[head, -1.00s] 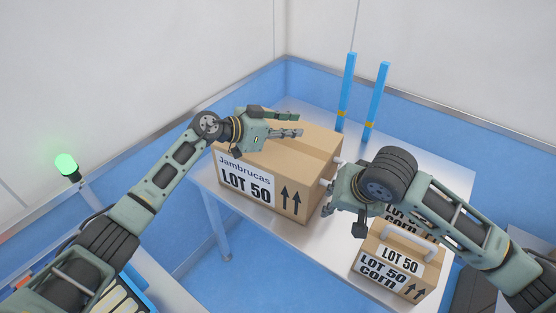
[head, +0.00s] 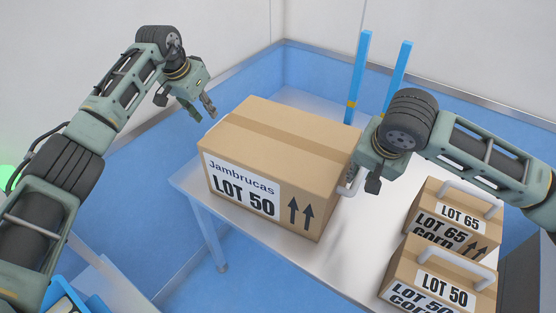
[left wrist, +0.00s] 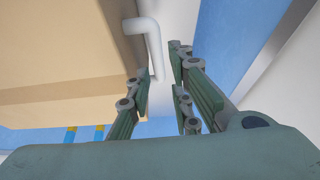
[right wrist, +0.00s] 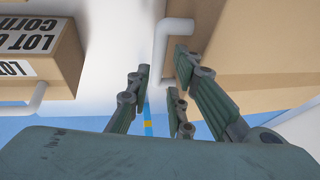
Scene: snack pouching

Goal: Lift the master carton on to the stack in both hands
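The master carton (head: 280,150), a large brown box labelled "Jambrucas LOT 50", sits upright on the white table. A white handle (head: 351,184) sticks out of its right side. Its other handle (left wrist: 150,38) shows in the left wrist view. My left gripper (head: 203,110) is open at the carton's left side; in its wrist view the handle's end lies near the gap between the fingers (left wrist: 165,80). My right gripper (head: 362,180) is open at the right handle, which lies just ahead of its fingertips (right wrist: 162,75). I cannot tell whether either gripper touches a handle.
Two smaller handled cartons, LOT 65 (head: 432,205) and LOT 50 (head: 420,263), stand on the table (head: 325,262) at the right. Two blue posts (head: 358,78) rise behind the master carton. The table is clear in front of the carton's right side.

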